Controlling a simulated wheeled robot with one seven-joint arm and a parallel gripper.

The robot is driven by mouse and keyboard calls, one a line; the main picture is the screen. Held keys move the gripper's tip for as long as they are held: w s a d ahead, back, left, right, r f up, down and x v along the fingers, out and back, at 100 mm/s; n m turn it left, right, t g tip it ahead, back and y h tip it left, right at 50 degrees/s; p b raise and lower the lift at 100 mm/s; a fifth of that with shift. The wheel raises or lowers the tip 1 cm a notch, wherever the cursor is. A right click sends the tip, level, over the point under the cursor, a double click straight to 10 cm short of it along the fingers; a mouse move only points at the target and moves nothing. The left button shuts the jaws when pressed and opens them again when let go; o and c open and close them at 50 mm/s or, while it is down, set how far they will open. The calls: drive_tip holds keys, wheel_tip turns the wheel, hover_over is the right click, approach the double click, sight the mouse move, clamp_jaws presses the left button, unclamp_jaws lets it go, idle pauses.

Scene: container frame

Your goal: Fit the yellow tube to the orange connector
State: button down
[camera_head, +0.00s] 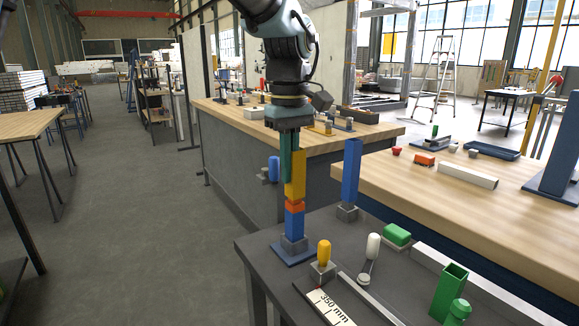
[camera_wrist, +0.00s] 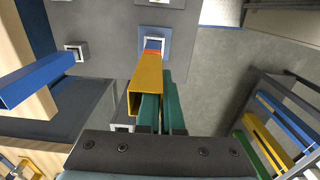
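The yellow tube (camera_head: 295,176) stands upright, its lower end at the orange connector (camera_head: 294,206). The connector sits on top of a blue post (camera_head: 294,227). The wrist view also shows the yellow tube (camera_wrist: 147,72), its open upper end towards the camera, and a little orange (camera_wrist: 153,50) at its far end. I cannot tell whether the tube is seated on the connector. My gripper (camera_head: 287,165) points down with its green fingers close against the tube. In the wrist view the fingers (camera_wrist: 161,105) are a narrow gap apart, and the tube partly covers one. Whether they grip it is unclear.
The post has a blue base (camera_head: 293,253) near the dark table's left corner. A blue tube (camera_head: 351,172) stands behind to the right. A capped yellow piece (camera_head: 323,254), a white piece (camera_head: 373,246) and a green tube (camera_head: 449,290) stand nearer the front and right.

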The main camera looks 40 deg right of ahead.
drive_tip(key=shift+f+b, duration=0.3)
drive_tip(key=shift+f, duration=0.35)
drive_tip(key=c, duration=1)
unclamp_jaws()
drive_tip(key=shift+o, duration=0.4)
drive_tip(key=o, duration=0.5)
drive_tip(key=shift+r, duration=0.1)
